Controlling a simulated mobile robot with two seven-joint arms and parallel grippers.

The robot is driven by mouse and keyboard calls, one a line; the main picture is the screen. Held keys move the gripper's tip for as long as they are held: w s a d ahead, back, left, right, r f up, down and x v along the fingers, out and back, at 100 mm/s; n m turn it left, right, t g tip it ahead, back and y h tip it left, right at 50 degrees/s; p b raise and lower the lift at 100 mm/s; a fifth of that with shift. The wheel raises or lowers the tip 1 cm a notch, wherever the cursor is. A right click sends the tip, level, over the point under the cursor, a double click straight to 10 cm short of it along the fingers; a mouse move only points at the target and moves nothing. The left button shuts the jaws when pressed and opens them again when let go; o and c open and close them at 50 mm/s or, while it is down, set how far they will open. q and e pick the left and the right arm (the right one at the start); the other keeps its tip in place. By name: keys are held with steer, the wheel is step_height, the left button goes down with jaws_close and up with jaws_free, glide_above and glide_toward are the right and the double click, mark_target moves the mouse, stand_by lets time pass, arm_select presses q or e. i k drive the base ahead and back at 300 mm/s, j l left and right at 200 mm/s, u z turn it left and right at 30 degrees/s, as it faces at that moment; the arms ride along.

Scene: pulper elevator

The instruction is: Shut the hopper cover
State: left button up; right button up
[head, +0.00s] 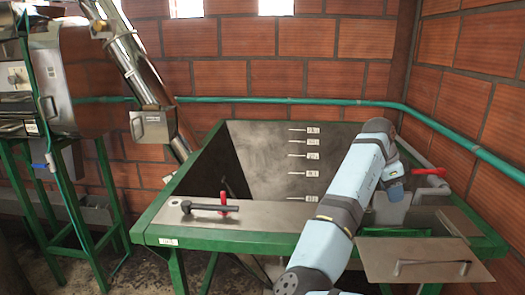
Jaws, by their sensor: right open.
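The hopper (290,150) is a large metal bin with a green frame, and its top stands open. A flat metal plate with a dark bar handle (420,262) lies at its front right corner; it looks like the cover, but its hinge cannot be made out. My right arm reaches from the bottom middle up over the hopper's right side. My right gripper (393,178) is open near the far right part of the hopper, behind and above the plate, apart from its handle. Its fingers are small and partly hidden. My left gripper is not in view.
A metal ledge (240,215) along the hopper's front carries a black lever with a red grip (223,203). A red handle (428,171) is close to the right gripper. A slanted metal tube (135,65) and a machine on green legs stand left. Brick walls close the back and right.

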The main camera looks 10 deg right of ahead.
mark_target(385, 260)
steer(key=k+j, duration=0.75)
steer(key=j, duration=0.2)
